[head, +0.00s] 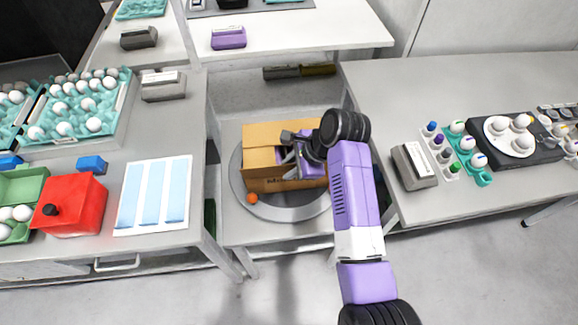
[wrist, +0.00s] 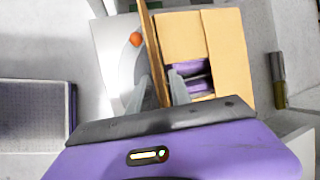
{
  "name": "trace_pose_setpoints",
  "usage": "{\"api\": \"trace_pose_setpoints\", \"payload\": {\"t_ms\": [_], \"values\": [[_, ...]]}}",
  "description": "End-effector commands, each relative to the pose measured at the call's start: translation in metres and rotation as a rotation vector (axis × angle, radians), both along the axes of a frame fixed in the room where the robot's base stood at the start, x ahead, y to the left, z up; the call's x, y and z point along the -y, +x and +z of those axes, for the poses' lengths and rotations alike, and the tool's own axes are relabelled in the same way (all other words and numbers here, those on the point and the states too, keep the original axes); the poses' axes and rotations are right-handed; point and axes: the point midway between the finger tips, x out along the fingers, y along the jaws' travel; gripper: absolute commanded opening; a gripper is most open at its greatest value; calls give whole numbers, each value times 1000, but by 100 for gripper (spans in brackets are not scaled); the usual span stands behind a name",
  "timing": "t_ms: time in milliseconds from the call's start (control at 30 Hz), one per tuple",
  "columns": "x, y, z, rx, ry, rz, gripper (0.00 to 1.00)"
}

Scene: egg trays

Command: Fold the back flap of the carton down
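The open brown cardboard carton (head: 262,158) sits on a round grey turntable (head: 240,190). In the wrist view the carton (wrist: 228,55) has tan flaps spread around its opening, with purple items (wrist: 192,68) inside. One flap (wrist: 151,45) stands up and is seen nearly edge-on, at the carton's left in that view. My gripper (wrist: 163,88) has its fingers apart, with this flap's lower part showing between them. I cannot tell whether the fingers touch it. In the head view my gripper (head: 288,158) is over the carton and hides its right part.
An orange ball (head: 252,198) lies on the turntable's front left. Side tables with egg trays (head: 78,105), a red box (head: 70,205) and a grey device (head: 413,165) flank the carton. Dark and olive items (head: 318,69) lie behind it.

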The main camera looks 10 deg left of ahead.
Motion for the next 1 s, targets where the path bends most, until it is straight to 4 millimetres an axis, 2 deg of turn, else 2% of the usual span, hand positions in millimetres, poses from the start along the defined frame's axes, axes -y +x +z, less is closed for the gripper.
{"api": "trace_pose_setpoints", "payload": {"t_ms": [333, 467, 1000], "values": [[-2, 1, -4, 0, 0, 1, 25], [-2, 1, -4, 0, 0, 0, 0], [-2, 1, -4, -1, 0, 0, 0]]}}
